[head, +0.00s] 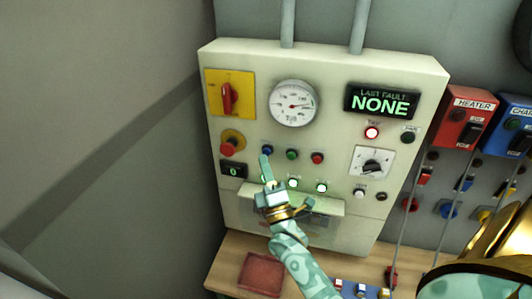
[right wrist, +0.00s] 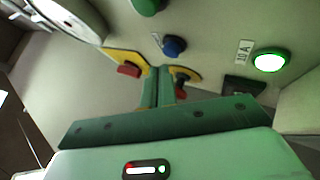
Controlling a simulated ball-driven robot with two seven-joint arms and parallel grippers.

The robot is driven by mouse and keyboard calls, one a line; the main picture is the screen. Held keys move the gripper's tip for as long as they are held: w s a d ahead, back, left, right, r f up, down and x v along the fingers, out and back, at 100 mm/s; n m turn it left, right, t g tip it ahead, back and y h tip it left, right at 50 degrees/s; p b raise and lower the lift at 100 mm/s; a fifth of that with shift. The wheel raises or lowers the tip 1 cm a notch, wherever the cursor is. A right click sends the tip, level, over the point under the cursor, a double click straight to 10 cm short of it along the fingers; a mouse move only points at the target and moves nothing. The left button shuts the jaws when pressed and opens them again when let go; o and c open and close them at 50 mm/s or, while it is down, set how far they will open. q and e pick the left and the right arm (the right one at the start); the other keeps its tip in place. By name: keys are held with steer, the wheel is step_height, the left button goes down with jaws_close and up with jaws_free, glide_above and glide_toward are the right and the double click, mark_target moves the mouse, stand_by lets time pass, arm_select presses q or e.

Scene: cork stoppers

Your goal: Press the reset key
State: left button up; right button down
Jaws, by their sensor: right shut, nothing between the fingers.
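A cream control panel (head: 225,65) fills the middle of the head view. A blue push button (head: 267,150), probably the reset key, has no label I can read. It is left of a green button (head: 292,154) and a red button (head: 317,157). My right gripper (head: 265,160) is shut and empty, its fingertips just below the blue button. In the right wrist view the blue button (right wrist: 174,46) is just beyond the fingertips (right wrist: 160,72); I cannot tell whether they touch. My left gripper is not in view.
A red mushroom button (head: 228,149) and a yellow-backed rotary switch (head: 228,98) are left of the blue button. A round gauge (head: 293,103) is above. The display (head: 381,102) reads "LAST FAULT NONE". A red lamp (head: 372,132) is lit. A wooden shelf (head: 225,270) is below.

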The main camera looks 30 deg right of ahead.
steer(key=shift+w+d, duration=0.1)
steer(key=shift+w+d, duration=0.2)
steer(key=shift+d, duration=0.05)
steer(key=shift+w+d, duration=0.25)
steer(key=shift+d, duration=0.05)
stand_by(0.8)
steer(key=shift+a, duration=0.1)
steer(key=shift+s+a, duration=0.55)
steer(key=shift+s, duration=0.05)
